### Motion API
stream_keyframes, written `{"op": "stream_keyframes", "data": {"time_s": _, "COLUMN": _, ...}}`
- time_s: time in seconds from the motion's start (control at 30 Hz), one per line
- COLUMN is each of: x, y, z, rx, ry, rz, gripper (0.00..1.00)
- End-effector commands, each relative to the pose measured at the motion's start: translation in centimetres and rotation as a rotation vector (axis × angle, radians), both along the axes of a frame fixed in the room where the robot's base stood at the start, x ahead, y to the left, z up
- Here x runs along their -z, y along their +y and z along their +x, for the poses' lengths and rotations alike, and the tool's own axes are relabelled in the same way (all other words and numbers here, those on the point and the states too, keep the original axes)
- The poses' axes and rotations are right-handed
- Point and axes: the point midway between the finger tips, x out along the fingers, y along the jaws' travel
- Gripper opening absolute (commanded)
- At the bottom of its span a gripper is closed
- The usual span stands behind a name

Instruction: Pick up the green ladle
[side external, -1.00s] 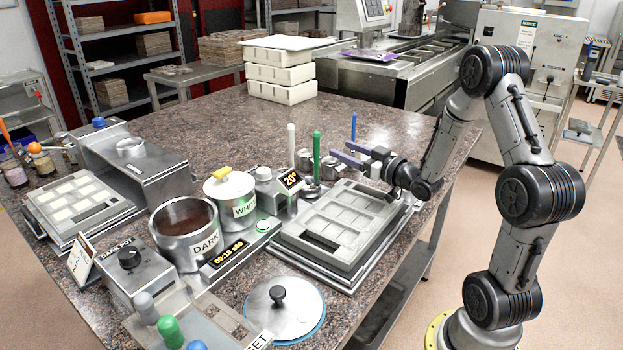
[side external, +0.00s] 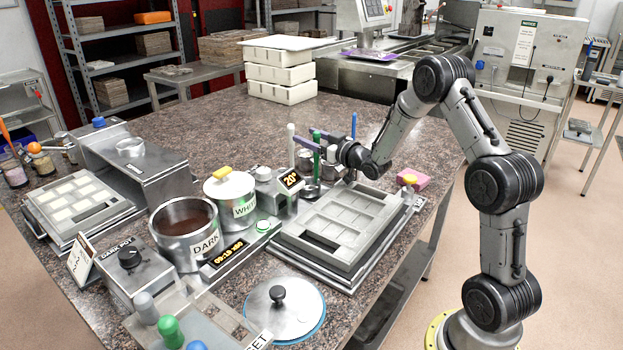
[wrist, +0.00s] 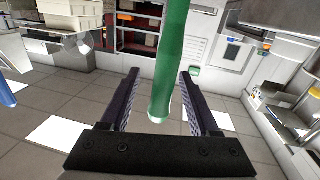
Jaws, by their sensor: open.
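The green ladle (side external: 316,150) stands upright among several metal pots behind the mould tray, its handle up. In the wrist view its green handle (wrist: 174,60) comes down from the top edge between my two fingers. My gripper (side external: 307,147) is open and level, with one finger on each side of the handle. In the wrist view my gripper (wrist: 159,74) shows gaps between the handle and both fingers.
A white handle (side external: 291,145) stands just left of the green one, and a blue handle (side external: 353,126) stands to the right. The grey mould tray (side external: 340,228) lies in front. A pink block (side external: 411,180) sits right of it.

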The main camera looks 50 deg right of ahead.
Motion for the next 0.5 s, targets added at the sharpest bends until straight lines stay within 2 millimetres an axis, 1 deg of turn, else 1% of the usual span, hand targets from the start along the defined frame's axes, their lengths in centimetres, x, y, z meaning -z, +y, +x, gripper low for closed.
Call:
{"op": "stream_keyframes", "data": {"time_s": 0.07, "x": 0.05, "y": 0.0, "z": 0.32, "rx": -0.001, "ry": 0.001, "rz": 0.001, "gripper": 0.62}}
{"op": "stream_keyframes", "data": {"time_s": 0.27, "x": 0.03, "y": -0.02, "z": 0.33, "rx": 0.0, "ry": 0.001, "rz": 0.001, "gripper": 0.62}}
{"op": "stream_keyframes", "data": {"time_s": 0.3, "x": 0.03, "y": -0.02, "z": 0.32, "rx": 0.0, "ry": 0.001, "rz": 0.001, "gripper": 0.55}}
{"op": "stream_keyframes", "data": {"time_s": 0.37, "x": 0.02, "y": -0.02, "z": 0.31, "rx": 0.0, "ry": 0.001, "rz": 0.001, "gripper": 0.44}}
{"op": "stream_keyframes", "data": {"time_s": 0.5, "x": 0.02, "y": -0.03, "z": 0.3, "rx": 0.0, "ry": 0.001, "rz": 0.001, "gripper": 0.19}}
